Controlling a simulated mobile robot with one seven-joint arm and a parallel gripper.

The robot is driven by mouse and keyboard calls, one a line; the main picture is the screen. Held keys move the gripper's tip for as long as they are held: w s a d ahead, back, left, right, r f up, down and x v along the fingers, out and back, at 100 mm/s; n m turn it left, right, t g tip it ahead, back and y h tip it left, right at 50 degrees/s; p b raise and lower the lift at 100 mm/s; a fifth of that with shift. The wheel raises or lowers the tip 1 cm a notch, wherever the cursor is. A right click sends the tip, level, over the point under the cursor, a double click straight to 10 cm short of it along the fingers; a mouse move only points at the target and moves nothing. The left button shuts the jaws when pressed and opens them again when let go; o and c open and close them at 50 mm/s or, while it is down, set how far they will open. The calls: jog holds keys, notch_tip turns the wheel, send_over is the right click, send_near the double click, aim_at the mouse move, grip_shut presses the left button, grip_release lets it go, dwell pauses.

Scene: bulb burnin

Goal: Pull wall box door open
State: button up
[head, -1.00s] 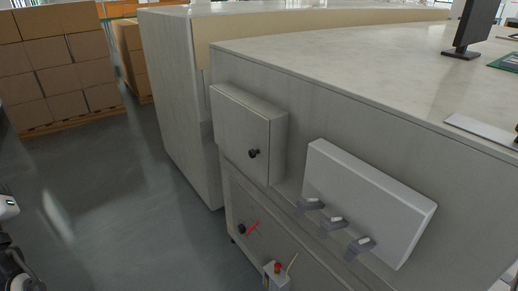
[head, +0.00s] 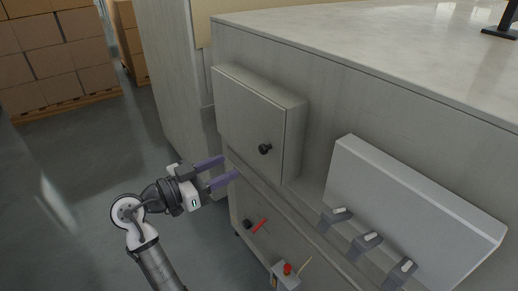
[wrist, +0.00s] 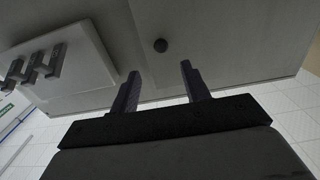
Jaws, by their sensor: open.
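The wall box (head: 296,140) is a grey box on the side of the counter. Its door (head: 245,115) looks shut, with a round black knob (head: 265,149) near its lower right corner. My gripper (head: 231,168) is open and empty, in front of the box and to the left of the knob in the head view. In the wrist view the two dark fingers (wrist: 158,85) are apart, and the knob (wrist: 160,45) lies beyond their tips, roughly between them. The fingers appear not to touch the knob.
A white panel (head: 400,200) with several grey hooks or levers stands right of the box. Below are a red lever (head: 260,226) and a small box with a red button (head: 287,268). Stacked cartons (head: 55,60) stand at the back left. The floor (head: 70,160) on the left is clear.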

aim_at(261, 150)
jog(key=p+x, duration=0.2)
jog(key=x, duration=0.8)
jog(key=shift+w+d, duration=0.25)
grip_shut()
